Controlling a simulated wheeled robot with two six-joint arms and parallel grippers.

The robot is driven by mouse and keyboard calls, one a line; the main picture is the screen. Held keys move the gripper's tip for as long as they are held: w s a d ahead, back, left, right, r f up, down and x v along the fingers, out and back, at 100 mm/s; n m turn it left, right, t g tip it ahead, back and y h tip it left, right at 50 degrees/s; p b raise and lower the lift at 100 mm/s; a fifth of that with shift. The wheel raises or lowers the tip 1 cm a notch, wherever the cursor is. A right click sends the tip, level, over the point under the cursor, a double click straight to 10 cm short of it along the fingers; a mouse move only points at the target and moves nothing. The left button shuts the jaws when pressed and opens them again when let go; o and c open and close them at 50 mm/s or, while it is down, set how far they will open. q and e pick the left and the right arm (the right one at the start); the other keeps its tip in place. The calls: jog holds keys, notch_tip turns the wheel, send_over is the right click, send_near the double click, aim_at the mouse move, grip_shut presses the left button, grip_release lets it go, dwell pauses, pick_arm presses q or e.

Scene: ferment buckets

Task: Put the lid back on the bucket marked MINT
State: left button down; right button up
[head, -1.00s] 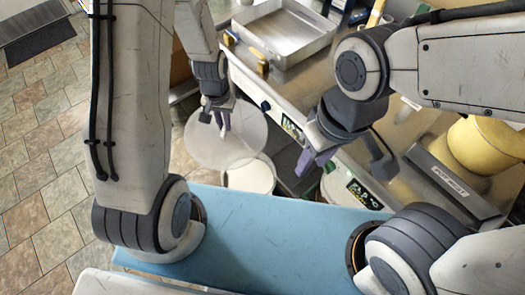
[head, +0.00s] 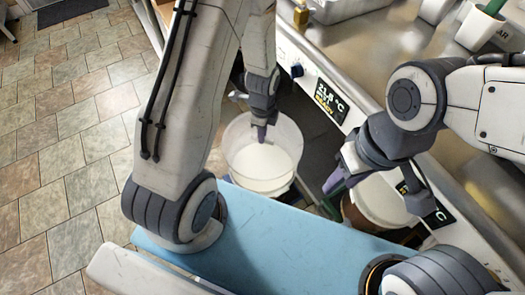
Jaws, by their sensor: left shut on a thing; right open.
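My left gripper (head: 262,134) points down and is shut on a translucent round lid (head: 288,130). The lid overlaps the white bucket (head: 268,180) in the head view, and the bucket's pale round top shows through it. I cannot tell whether the lid touches the rim or hovers above it. No MINT marking is readable on the bucket. My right gripper (head: 342,182) is open and empty, beside and in front of a second bucket (head: 385,205) with a pale top and a brown side.
A steel counter (head: 365,45) runs along the right, with lit displays (head: 328,98) on its front above the buckets. A light blue panel (head: 275,235) lies across the near side. White pots (head: 478,32) stand on the counter.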

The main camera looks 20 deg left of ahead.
pick_arm(q)
jog(key=shift+s+f+m+b, duration=0.1)
jog(key=shift+f+m+b, duration=0.8)
jog(key=shift+f, duration=0.6)
notch_tip(320, 180, down, 6)
jog(key=b, duration=0.5)
pick_arm(e)
notch_tip(320, 180, down, 8)
pick_arm(q)
jog(key=shift+p, duration=0.4)
pick_arm(e)
jog(key=shift+r, duration=0.35)
pick_arm(q)
jog(key=shift+f, duration=0.15)
pick_arm(e)
jog(key=shift+r, duration=0.1)
jog(key=shift+r, duration=0.15)
dwell(0.4)
pick_arm(q)
jog(key=c, duration=0.8)
grip_release()
jog(key=shift+c, duration=0.2)
jog(key=shift+o, duration=0.4)
